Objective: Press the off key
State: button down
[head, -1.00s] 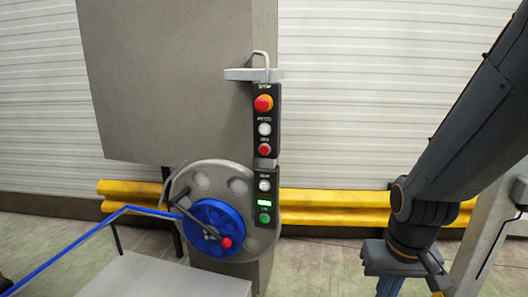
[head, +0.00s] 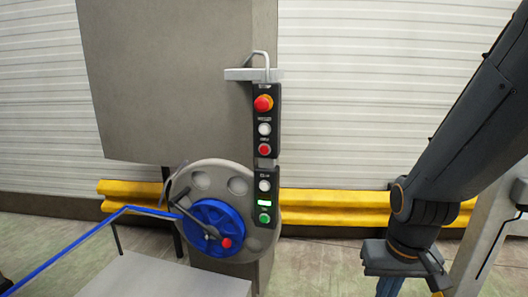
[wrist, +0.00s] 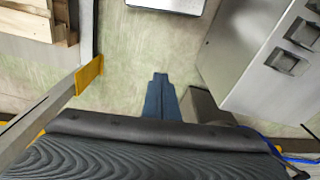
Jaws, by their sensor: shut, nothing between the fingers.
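A dark control panel (head: 254,155) stands upright on a grey post in the head view. The labels are too blurred to tell which is the off key. My gripper is shut and empty, pointing at the floor in the wrist view (wrist: 160,77). It is well right of and below the panel, touching nothing.
A grey wheel with a blue hub (head: 213,226) and crank sits left of the panel. A blue bar (head: 70,250) runs off left. A grey surface (head: 165,278) lies in front. A yellow rail (head: 325,208) runs behind. Air between arm and panel is clear.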

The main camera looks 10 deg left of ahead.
dwell(0.7)
jog(key=w+a+r+n+t, duration=0.2)
jog(key=w+a+r, duration=0.3)
jog(key=a, duration=0.5)
jog(key=w+a+r+n+t+y+p, duration=0.1)
jog(key=w+a+r+n+t, duration=0.1)
jog(key=w+a+r, duration=0.4)
jog(key=w+a+r+n+t, duration=0.1)
jog(key=w+a+r+t, duration=0.2)
jog(key=w+a+r, duration=0.3)
jog(key=a+r, duration=0.3)
jog(key=a, duration=0.4)
jog(key=shift+w+a+r+n+t+y+p, duration=0.2)
jog(key=shift+a+r+n+t+y+p, duration=0.1)
jog(key=shift+a+r+n+t+p, duration=0.1)
jog(key=shift+w+d, duration=0.1)
jog(key=p, duration=0.3)
send_near(261, 152)
jog(key=shift+w+a+f, duration=0.1)
jog(key=shift+w+f, duration=0.3)
jog(key=shift+f, duration=0.45)
jog(key=shift+w+a+f, duration=0.1)
jog(key=shift+w+f, duration=0.3)
jog(key=shift+f, duration=0.4)
jog(key=shift+w+a+f, duration=0.1)
jog(key=shift+w+f, duration=0.3)
jog(key=shift+f, duration=0.45)
